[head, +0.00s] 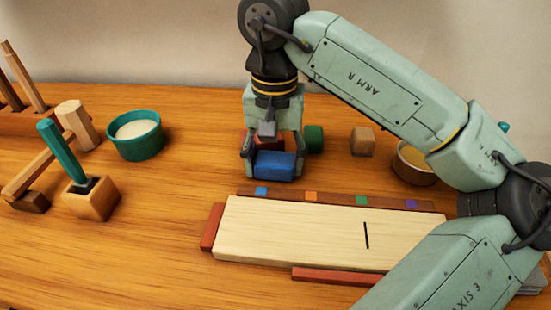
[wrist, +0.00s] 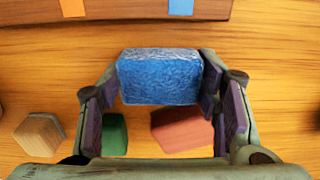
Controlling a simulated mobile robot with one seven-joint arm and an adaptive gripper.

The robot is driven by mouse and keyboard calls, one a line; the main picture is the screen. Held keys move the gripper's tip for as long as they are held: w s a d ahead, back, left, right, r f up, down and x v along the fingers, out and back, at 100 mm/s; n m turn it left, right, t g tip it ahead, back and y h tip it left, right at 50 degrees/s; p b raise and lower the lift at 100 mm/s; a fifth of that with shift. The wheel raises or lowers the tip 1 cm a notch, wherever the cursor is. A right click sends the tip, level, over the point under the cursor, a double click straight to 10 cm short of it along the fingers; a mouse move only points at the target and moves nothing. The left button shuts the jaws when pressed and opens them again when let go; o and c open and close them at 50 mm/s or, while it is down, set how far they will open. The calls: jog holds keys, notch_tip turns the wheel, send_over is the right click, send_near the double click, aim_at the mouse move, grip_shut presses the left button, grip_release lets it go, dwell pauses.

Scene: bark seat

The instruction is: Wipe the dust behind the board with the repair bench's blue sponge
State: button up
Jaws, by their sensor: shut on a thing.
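My gripper (head: 275,155) is shut on the blue sponge (head: 275,165), which is a small blue block. The sponge is also between the fingers in the wrist view (wrist: 158,77). It is at or just above the table, behind the board; I cannot tell whether it touches the wood. The pale wooden board (head: 300,230) lies in front of the sponge and has a dark line on its right part. A brown strip with coloured squares (head: 335,200) runs along its back edge and also shows in the wrist view (wrist: 125,10). I can make out no dust.
Red (wrist: 182,130), green (head: 314,138) and tan (head: 362,140) blocks stand behind the sponge. A teal bowl (head: 135,146) and a wooden block holding a teal-handled tool (head: 90,200) stand left. Another bowl (head: 408,172) is at right, partly behind my arm. Red bars edge the board.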

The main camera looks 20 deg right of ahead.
jog(key=shift+r+p, duration=1.8)
jog(key=shift+r, duration=1.1)
jog(key=shift+f, duration=0.1)
